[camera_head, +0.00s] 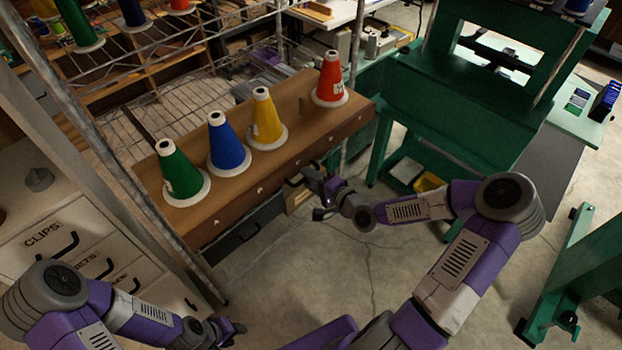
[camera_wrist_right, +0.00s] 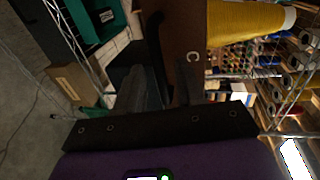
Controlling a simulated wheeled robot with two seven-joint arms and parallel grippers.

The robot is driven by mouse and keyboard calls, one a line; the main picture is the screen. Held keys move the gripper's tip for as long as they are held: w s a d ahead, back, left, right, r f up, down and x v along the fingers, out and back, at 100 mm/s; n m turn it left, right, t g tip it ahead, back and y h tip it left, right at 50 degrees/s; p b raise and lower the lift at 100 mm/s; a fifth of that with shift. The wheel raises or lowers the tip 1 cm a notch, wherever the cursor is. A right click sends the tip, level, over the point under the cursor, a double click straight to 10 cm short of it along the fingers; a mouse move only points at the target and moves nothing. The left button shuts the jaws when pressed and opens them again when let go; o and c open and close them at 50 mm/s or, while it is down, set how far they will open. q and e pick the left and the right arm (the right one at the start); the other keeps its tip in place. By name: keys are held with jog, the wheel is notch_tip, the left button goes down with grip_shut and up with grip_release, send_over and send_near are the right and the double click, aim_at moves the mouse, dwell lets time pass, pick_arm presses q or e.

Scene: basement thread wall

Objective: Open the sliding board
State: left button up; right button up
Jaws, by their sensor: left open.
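The brown wooden board (camera_head: 228,195) lies across the wire rack, with letters along its front edge. Green (camera_head: 177,172), blue (camera_head: 224,142), yellow (camera_head: 265,118) and red (camera_head: 330,80) thread cones stand upright on it. My right gripper (camera_head: 308,196) is open at the board's front edge, right of its middle. In the right wrist view the board's face (camera_wrist_right: 192,40) shows a letter C, with a dark curved handle-like bar (camera_wrist_right: 155,40) beside it near the fingers. I cannot tell whether they touch it. My left gripper (camera_head: 238,330) is open and low, well away from the board.
A white cabinet (camera_head: 60,235) with labelled drawers stands at the left. A green machine frame (camera_head: 470,110) stands at the right. A metal rack post (camera_head: 130,200) rises left of the board. The concrete floor (camera_head: 300,275) in front is clear.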

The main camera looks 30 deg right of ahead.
jog(key=p+v, duration=0.2)
jog(key=v, duration=0.5)
jog(key=shift+s, duration=0.2)
jog(key=shift+d, duration=0.1)
jog(key=s+a+f+n+g+y, duration=0.3)
jog(key=a+f+g, duration=0.4)
jog(key=a+f, duration=0.7)
jog(key=s+a+f+n+g+h, duration=0.3)
jog(key=s+f+n+g, duration=0.4)
jog(key=s+f, duration=0.3)
jog(key=s+a+n, duration=0.1)
jog(key=s, duration=0.1)
jog(key=shift+s+a+n+h, duration=0.15)
jog(key=shift+s+n+h, duration=0.15)
jog(key=shift+s, duration=0.05)
jog(key=shift+o, duration=0.4)
dwell(0.4)
